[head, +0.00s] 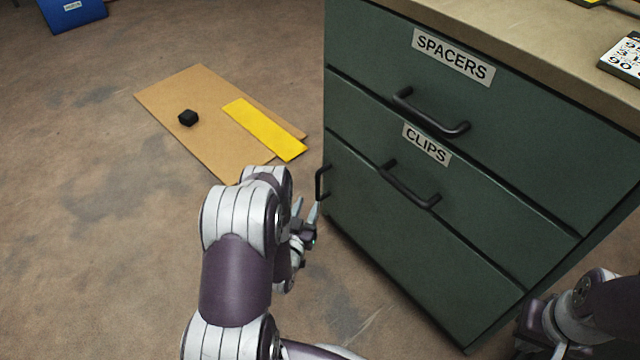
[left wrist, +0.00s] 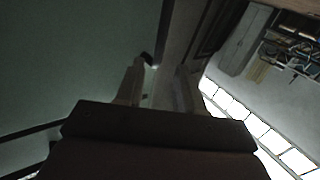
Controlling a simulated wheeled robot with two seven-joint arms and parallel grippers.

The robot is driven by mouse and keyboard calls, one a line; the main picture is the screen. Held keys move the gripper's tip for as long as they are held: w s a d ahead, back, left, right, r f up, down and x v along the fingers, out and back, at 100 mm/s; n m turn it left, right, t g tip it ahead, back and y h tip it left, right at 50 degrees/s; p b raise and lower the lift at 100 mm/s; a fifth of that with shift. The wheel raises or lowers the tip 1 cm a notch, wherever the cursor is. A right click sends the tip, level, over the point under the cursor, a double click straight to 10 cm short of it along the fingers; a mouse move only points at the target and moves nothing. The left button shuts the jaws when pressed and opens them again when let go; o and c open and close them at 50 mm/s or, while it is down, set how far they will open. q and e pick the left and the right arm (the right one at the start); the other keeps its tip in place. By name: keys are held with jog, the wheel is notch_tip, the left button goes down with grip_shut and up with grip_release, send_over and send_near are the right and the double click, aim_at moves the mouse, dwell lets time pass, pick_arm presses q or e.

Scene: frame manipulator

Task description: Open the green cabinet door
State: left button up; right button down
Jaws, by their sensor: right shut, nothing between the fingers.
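The green cabinet (head: 480,185) stands at the right in the head view. Its lowest front panel, the door (head: 400,255), looks shut. A dark upright door handle (head: 322,183) is at the door's upper left edge. My left gripper (head: 306,208) is beside and slightly below the handle, fingers apart. In the left wrist view, the two open fingers (left wrist: 160,88) point along the green surface, with a small dark handle-like piece (left wrist: 148,59) near one fingertip. I cannot tell whether they touch. My right gripper (head: 535,328) is low at the right, shut and empty, fingertips not clear.
Two drawers labelled SPACERS (head: 452,57) and CLIPS (head: 426,144) are shut above the door, with handles sticking out. A cardboard sheet (head: 180,95) with a yellow strip (head: 265,129) and black block (head: 188,118) lies left. A blue bin (head: 75,16) stands farther back. Floor at left is open.

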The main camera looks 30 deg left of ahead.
aim_at(317, 185)
pick_arm(q)
jog(key=w+b, duration=0.1)
jog(key=w, duration=0.2)
jog(key=w+a+b, duration=0.1)
jog(key=w, duration=0.2)
jog(key=w+b, duration=0.2)
jog(key=w, duration=0.1)
jog(key=shift+a+f, duration=0.2)
jog(key=shift+a, duration=0.15)
jog(key=shift+w+a+r, duration=0.1)
jog(key=shift+w+r, duration=0.05)
jog(key=shift+w, duration=0.15)
jog(key=shift+s, duration=0.1)
grip_shut()
